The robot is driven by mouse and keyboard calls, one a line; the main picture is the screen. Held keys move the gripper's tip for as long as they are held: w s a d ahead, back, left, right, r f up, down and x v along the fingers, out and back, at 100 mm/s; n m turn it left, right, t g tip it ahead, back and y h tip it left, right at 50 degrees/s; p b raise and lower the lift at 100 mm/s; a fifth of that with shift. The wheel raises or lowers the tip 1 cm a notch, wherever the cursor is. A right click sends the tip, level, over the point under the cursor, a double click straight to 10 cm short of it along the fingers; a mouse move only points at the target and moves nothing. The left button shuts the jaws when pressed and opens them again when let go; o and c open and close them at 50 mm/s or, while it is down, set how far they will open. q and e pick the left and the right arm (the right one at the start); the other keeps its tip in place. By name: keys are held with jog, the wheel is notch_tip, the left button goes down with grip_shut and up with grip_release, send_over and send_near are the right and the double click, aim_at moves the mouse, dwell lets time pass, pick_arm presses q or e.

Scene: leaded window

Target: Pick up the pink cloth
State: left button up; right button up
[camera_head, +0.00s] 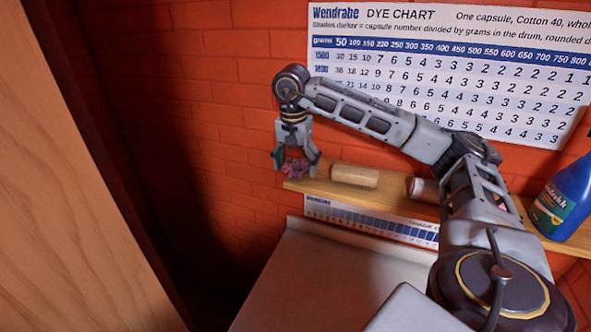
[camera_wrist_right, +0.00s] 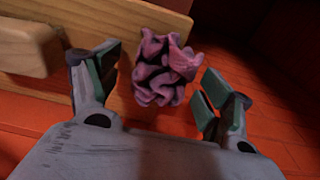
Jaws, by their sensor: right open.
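The pink cloth (camera_wrist_right: 165,68) is a crumpled, folded bundle at the left end of a wooden shelf. In the head view the pink cloth (camera_head: 295,167) shows small between the fingers of my right gripper (camera_head: 296,160). My right gripper points down over it. In the right wrist view the right gripper (camera_wrist_right: 155,90) is open, with one green-padded finger on each side of the cloth and a gap on both sides. The cloth's underside is hidden. My left gripper is not in view.
The wooden shelf (camera_head: 318,190) runs along a red brick wall. A pale wooden block (camera_head: 354,175) lies on it right of the cloth, with a partly hidden roll (camera_head: 424,188) beyond. A blue bottle (camera_head: 566,200) stands at far right. A dye chart (camera_head: 450,60) hangs above.

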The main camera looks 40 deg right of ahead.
aim_at(296, 162)
jog(key=shift+c, duration=0.2)
jog(key=c, duration=0.7)
jog(key=shift+r, duration=0.2)
jog(key=shift+r, duration=0.55)
notch_tip(296, 162, up, 6)
jog(key=shift+r+p, duration=0.1)
jog(key=shift+p, duration=0.75)
jog(key=shift+r+p, duration=0.8)
jog(key=shift+r, duration=0.4)
jog(key=shift+c, duration=0.5)
